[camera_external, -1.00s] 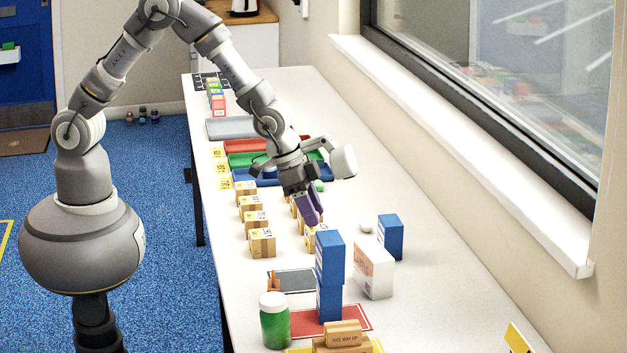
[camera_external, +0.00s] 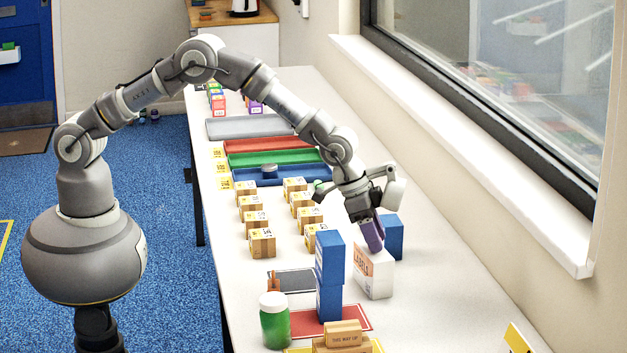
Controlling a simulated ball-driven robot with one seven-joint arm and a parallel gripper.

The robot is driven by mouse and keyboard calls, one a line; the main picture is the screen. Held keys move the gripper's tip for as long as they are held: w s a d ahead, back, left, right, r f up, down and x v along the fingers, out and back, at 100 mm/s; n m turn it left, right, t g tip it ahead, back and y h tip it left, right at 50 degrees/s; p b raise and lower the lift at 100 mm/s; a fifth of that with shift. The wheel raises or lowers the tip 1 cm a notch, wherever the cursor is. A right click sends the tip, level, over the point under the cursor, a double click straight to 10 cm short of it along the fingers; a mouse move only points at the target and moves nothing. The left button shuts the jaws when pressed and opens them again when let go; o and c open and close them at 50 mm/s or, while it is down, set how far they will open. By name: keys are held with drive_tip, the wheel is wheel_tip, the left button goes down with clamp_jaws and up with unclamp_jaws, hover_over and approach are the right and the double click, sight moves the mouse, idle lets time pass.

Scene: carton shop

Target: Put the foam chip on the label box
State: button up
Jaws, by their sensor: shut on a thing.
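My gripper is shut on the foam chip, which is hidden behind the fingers. I cannot tell whether the fingers or the chip touch the box.
A blue box (camera_external: 393,238) stands close behind the label box, and stacked blue boxes (camera_external: 329,275) stand to its left. Several small brown cartons (camera_external: 262,243) stand in rows further left. A green jar (camera_external: 274,322) is at the front. The table is clear right of the label box.

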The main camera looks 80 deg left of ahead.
drive_tip(key=shift+f, duration=0.1)
drive_tip(key=o, duration=1)
drive_tip(key=p+v, duration=0.2)
drive_tip(key=v, duration=1)
drive_tip(key=shift+p, duration=0.3)
drive_tip(key=shift+s, duration=0.1)
